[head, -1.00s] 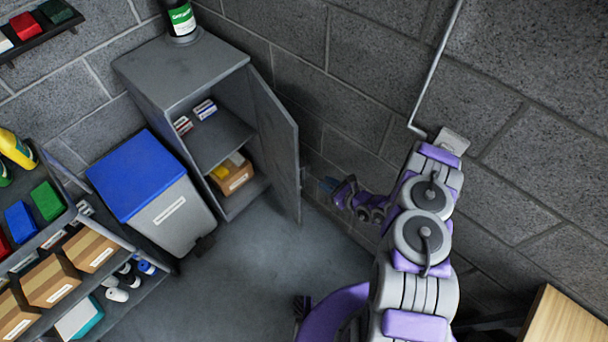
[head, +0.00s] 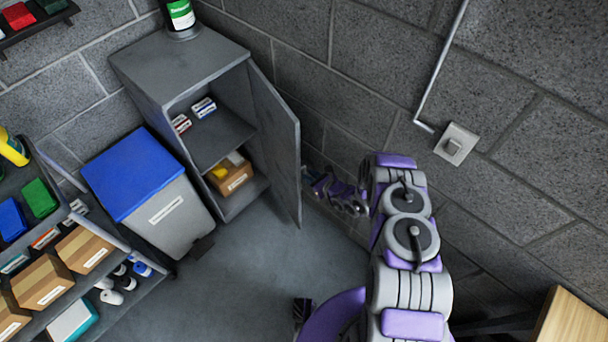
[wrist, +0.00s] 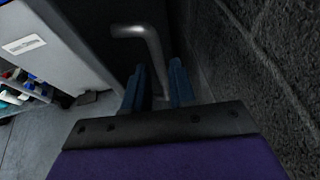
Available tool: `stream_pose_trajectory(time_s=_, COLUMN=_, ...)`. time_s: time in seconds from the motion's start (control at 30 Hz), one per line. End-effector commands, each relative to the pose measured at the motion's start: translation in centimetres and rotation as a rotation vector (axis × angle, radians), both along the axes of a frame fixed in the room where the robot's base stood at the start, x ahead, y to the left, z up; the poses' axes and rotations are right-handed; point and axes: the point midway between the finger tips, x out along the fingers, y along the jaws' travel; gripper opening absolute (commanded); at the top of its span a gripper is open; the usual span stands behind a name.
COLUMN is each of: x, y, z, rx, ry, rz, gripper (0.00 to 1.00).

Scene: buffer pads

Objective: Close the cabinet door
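The grey cabinet (head: 180,65) stands in the corner, its front uncovered and its shelves showing. Its door (head: 275,145) stands open, swung out to the right side near the wall. My gripper (head: 312,178) is just right of the door's free edge, between door and wall. In the wrist view its two blue fingers (wrist: 157,90) are apart. A grey bent door handle (wrist: 150,45) shows ahead of them, and its lower end reaches between the fingers. I cannot tell whether they touch it.
A grey bin with a blue lid (head: 165,210) stands left of the cabinet. A shelf rack (head: 120,310) with boxes and bottles is at the left. The block wall (head: 345,100) is close on my gripper's right. The floor (head: 240,270) before the cabinet is clear.

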Motion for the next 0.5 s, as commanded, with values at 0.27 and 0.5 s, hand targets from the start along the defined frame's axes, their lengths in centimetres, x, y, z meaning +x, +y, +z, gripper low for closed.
stream_pose_trajectory(time_s=0.27, x=2.2, y=2.4, z=-1.6, rx=0.001, ry=0.001, rz=0.001, gripper=0.25)
stream_pose_trajectory(time_s=0.5, x=2.7, y=2.9, z=-1.7, rx=0.002, ry=0.004, rz=-0.001, gripper=0.25)
